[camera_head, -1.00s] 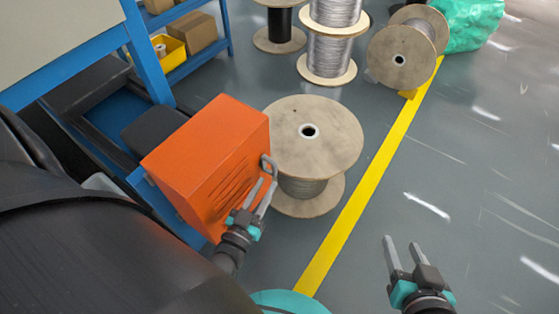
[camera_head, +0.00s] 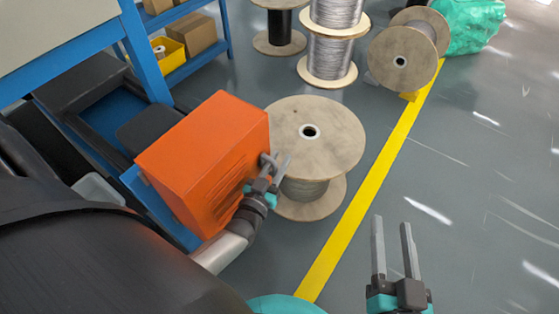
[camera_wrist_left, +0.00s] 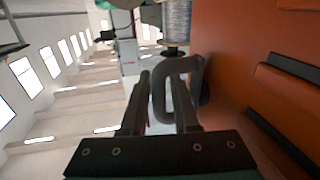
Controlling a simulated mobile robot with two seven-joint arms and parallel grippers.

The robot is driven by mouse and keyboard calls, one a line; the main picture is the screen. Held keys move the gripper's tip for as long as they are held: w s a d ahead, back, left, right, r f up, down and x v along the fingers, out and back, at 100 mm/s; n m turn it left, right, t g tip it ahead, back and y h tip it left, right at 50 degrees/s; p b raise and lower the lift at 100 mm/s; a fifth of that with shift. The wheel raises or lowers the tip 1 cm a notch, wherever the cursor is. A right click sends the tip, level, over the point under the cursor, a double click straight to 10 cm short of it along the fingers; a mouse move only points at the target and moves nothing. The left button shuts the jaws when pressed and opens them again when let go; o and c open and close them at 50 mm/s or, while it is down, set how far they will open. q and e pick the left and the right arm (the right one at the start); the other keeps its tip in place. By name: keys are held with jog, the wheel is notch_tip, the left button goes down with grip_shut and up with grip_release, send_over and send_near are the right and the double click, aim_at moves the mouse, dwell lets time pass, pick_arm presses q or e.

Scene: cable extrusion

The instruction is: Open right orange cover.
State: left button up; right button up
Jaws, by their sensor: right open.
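The orange cover (camera_head: 195,155) is a box with slots in its side, at the centre left of the head view. It also fills the right side of the left wrist view (camera_wrist_left: 260,105). Its grey loop handle (camera_wrist_left: 160,95) sticks out from the slotted side. My left gripper (camera_head: 277,158) is at this handle. In the left wrist view its fingers are apart, with the handle's outer bar between them and one finger through the loop. Firm contact cannot be told. My right gripper (camera_head: 391,220) is open and empty above the floor at lower right.
A cable spool (camera_head: 330,135) stands close beside the cover, just past my left gripper. More spools (camera_head: 335,45) stand at the back. A blue shelf (camera_head: 185,65) with a yellow bin (camera_head: 170,52) is at upper left. A yellow line (camera_head: 345,220) crosses the floor; the right is clear.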

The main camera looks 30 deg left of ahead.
pick_arm(q)
jog(key=shift+w, duration=0.3)
grip_shut()
dwell(1.4)
